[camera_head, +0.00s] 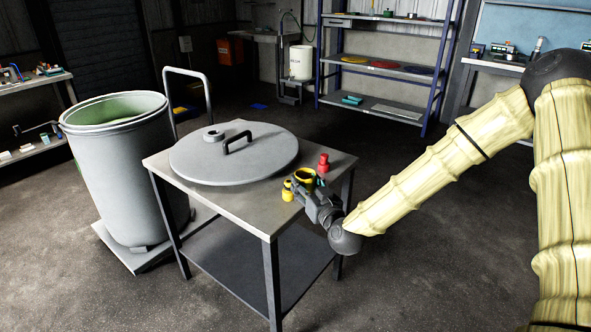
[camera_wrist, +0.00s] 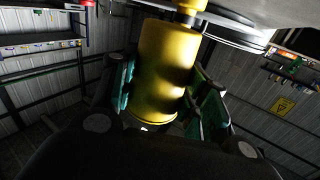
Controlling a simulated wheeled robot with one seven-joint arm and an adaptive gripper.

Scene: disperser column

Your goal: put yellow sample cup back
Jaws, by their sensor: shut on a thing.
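The yellow sample cup (camera_head: 305,174) is in my gripper (camera_head: 309,184), at the right front part of the small metal table (camera_head: 240,212). In the wrist view the cup (camera_wrist: 167,75) is a plain yellow cylinder between the two green-padded fingers of my gripper (camera_wrist: 165,95). The fingers are shut on its sides. In the head view its top looks open and dark inside. I cannot tell whether its base touches the tabletop. A smaller yellow piece (camera_head: 287,191) shows just left of the cup, and a yellow part (camera_wrist: 190,6) shows beyond it in the wrist view.
A large grey lid (camera_head: 255,158) with a handle covers much of the tabletop. A small red object (camera_head: 323,163) stands close behind my gripper. A big grey drum (camera_head: 125,180) stands left of the table. Blue shelving (camera_head: 385,70) is at the back. The floor in front is clear.

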